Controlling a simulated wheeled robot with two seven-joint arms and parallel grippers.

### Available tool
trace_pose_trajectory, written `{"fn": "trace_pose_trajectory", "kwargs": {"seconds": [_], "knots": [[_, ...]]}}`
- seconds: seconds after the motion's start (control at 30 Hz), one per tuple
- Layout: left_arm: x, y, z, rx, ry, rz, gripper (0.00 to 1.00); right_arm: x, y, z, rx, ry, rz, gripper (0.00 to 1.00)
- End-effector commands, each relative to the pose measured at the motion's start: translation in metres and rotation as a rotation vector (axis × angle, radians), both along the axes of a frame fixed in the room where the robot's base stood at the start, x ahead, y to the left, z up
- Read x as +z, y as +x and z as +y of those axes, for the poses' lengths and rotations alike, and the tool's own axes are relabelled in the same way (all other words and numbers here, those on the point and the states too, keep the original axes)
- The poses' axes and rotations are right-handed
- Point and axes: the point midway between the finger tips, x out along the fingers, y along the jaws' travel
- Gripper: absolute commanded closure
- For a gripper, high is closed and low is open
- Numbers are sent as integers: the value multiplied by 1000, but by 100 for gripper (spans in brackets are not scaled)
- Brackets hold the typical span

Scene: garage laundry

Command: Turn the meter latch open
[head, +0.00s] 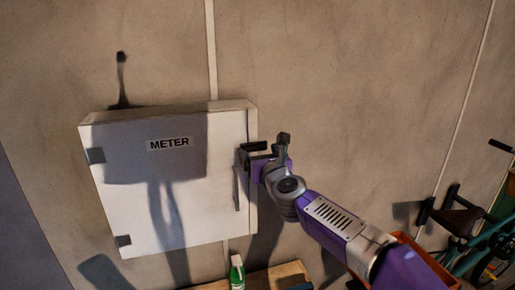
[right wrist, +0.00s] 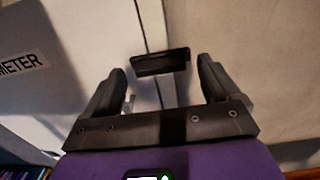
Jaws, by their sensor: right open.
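The white meter box (head: 150,215) is on the wall at left in the head view, its door flat against the box and labelled METER. The dark latch (right wrist: 161,62) is a short bar near the door's right edge, lying almost level in the right wrist view. My right gripper (head: 264,152) is at the box's right edge; in the right wrist view (right wrist: 162,82) its two fingers are apart, one on each side of the latch. The latch seems to lie just beyond the fingertips; I cannot tell whether they touch it. My left gripper is not in view.
A wooden surface (head: 262,281) with a green bottle (head: 237,272) stands below the box. A bicycle (head: 470,235) and an orange container (head: 425,262) are at lower right. The wall right of the box is mostly clear. Shadows fall across the door.

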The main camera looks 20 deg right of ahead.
Motion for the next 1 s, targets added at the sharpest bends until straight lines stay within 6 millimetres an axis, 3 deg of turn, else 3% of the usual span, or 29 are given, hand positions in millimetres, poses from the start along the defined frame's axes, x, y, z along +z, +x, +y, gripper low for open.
{"fn": "trace_pose_trajectory", "kwargs": {"seconds": [0.17,0.47,0.83,1.0], "knots": [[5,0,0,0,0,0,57,1,16,0,-1,0,0,11],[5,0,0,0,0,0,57,0,18,0,0,-2,0,11],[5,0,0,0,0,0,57,0,18,0,0,-2,0,64],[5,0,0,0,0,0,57,0,18,0,0,-8,0,67]]}}
